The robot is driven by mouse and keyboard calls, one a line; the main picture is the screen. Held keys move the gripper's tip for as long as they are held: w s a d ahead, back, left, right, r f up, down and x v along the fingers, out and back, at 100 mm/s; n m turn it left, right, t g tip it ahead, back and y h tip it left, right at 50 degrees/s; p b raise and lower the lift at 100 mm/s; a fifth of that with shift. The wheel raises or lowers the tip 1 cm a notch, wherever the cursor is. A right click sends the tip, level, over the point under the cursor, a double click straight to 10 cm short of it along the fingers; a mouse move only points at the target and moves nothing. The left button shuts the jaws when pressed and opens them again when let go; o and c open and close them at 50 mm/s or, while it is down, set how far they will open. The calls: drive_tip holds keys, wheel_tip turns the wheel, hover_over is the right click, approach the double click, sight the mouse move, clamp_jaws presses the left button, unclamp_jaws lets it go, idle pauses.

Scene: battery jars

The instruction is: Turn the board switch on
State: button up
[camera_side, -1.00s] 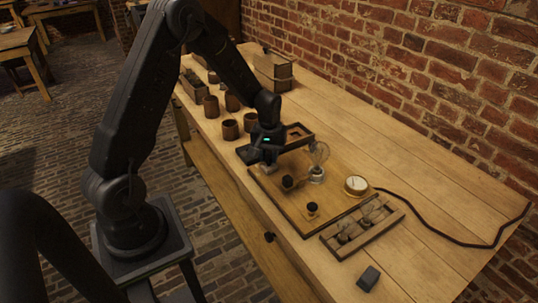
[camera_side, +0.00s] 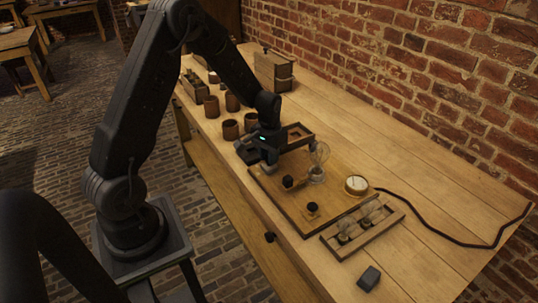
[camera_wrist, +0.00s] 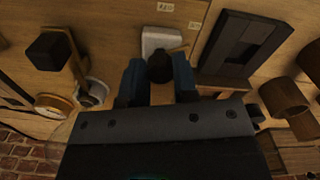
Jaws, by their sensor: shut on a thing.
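The wooden board (camera_side: 335,212) lies on the bench, with a glass bulb (camera_side: 318,172), a dial gauge (camera_side: 356,184) and two black knobbed parts, one near the middle (camera_side: 288,181) and one near the front (camera_side: 312,207). My gripper (camera_side: 268,162) is low over the board's far left corner. In the wrist view my gripper (camera_wrist: 158,78) has its fingers on both sides of a dark round knob (camera_wrist: 160,67), shut on it. A pale switch base (camera_wrist: 161,40) shows beside the knob. The knob is hidden in the side view, and I cannot tell the switch's position.
A wooden tray with small glass parts (camera_side: 376,233) lies right of the board, with a dark block (camera_side: 369,277) in front. A dark cable crosses the right side.

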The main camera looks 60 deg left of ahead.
drive_tip(key=o, duration=0.9)
drive_tip(key=shift+o, duration=0.2)
drive_tip(key=shift+r, duration=0.1)
wheel_tip(320, 180, up, 14)
drive_tip(key=s+d+r+m+t, duration=0.2)
drive_tip(key=s+d+r+t, duration=0.1)
drive_tip(key=s+d+r, duration=0.6)
drive_tip(key=s+d+r+m+t, duration=0.1)
drive_tip(key=s+d+t, duration=0.1)
drive_tip(key=s+d, duration=0.5)
drive_tip(key=s, duration=0.3)
drive_tip(key=shift+s+d+m+t, duration=0.2)
drive_tip(key=shift+s+m+t, duration=0.1)
